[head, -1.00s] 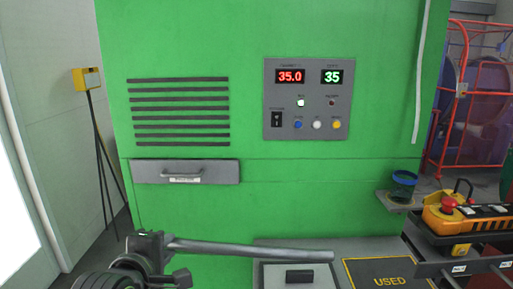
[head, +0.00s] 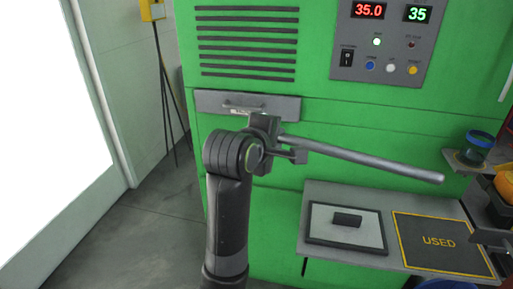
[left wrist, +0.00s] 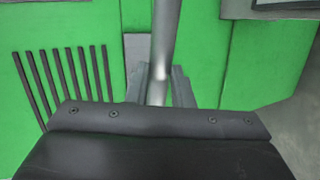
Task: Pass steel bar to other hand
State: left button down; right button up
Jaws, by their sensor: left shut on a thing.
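The steel bar (head: 360,159) is a long grey rod in the head view. It points to the right and slopes slightly down, in the air in front of the green cabinet. My left gripper (head: 277,146) is shut on the bar near its left end. In the left wrist view the bar (left wrist: 166,38) runs up from between the jaws (left wrist: 158,90), partly hidden by the dark wrist body.
Below the bar is a grey shelf with a framed pad holding a small black block (head: 347,219) and a dark mat marked USED (head: 440,243). A blue cup (head: 476,147) stands on a bracket at right. The green cabinet (head: 330,105) is close behind.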

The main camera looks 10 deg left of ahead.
pick_arm(q)
jog(key=shift+w+d+r, duration=0.1)
jog(key=shift+d, duration=0.1)
jog(key=shift+f, duration=0.2)
jog(key=s+a+f+m+g+h, duration=0.1)
jog(key=s+a+f, duration=0.15)
jog(key=f, duration=0.95)
jog(key=s+a+f+m+h, duration=0.1)
jog(key=s+f+h, duration=0.15)
jog(key=f, duration=0.95)
jog(key=s+a+f+m+g+h, duration=0.1)
jog(key=s+a+f, duration=0.15)
jog(key=f, duration=0.95)
jog(key=s+d+r+m+g+h, duration=0.2)
jog(key=d+r+m+g, duration=0.1)
jog(key=r, duration=0.4)
jog(key=s+d+r+m+g+h, duration=0.2)
jog(key=s+d+r+m+g, duration=0.1)
jog(key=r, duration=0.4)
jog(key=s+d+r+m+g+h, duration=0.2)
jog(key=d+r+m+g, duration=0.1)
jog(key=r+m, duration=0.3)
jog(key=shift+s+r+g, duration=0.2)
jog(key=shift+r+g, duration=0.6)
jog(key=shift+g, duration=0.1)
